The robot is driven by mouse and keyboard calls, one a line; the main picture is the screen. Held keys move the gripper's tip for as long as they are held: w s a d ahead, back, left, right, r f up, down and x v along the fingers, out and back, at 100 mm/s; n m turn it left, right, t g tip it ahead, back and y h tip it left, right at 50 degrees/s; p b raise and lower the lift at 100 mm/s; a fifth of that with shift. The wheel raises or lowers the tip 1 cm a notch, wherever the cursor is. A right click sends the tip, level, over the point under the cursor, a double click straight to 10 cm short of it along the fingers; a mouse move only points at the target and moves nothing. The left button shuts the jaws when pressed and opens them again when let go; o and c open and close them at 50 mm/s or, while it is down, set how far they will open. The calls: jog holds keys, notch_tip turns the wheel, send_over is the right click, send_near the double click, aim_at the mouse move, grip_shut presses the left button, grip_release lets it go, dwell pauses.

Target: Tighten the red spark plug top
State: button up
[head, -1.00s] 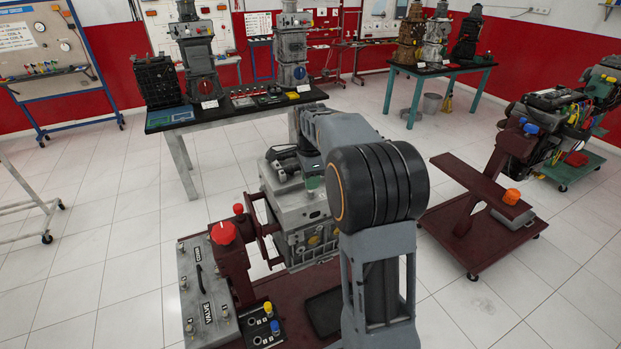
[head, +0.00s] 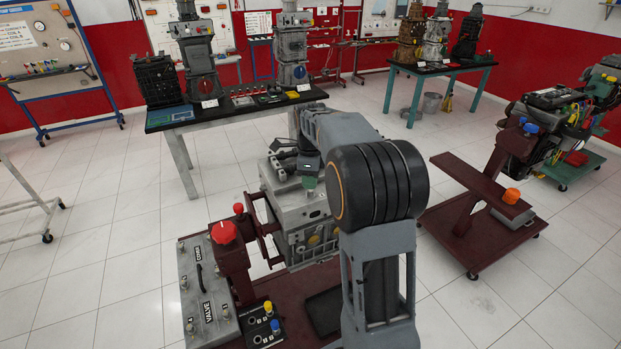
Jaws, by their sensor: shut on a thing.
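The grey engine (head: 302,207) stands on a dark red wheeled stand in the middle of the head view. My grey arm reaches over it from the right. The red spark plug top itself cannot be made out, as the gripper and wrist cover that spot.
A black-topped table (head: 240,108) with engine models is behind. Another dark red stand (head: 470,222) is to the right.

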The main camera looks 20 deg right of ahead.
jog(key=o, duration=0.9)
jog(key=shift+o, duration=0.2)
notch_tip(320, 180, up, 14)
jog(key=shift+f, duration=0.1)
dwell(0.6)
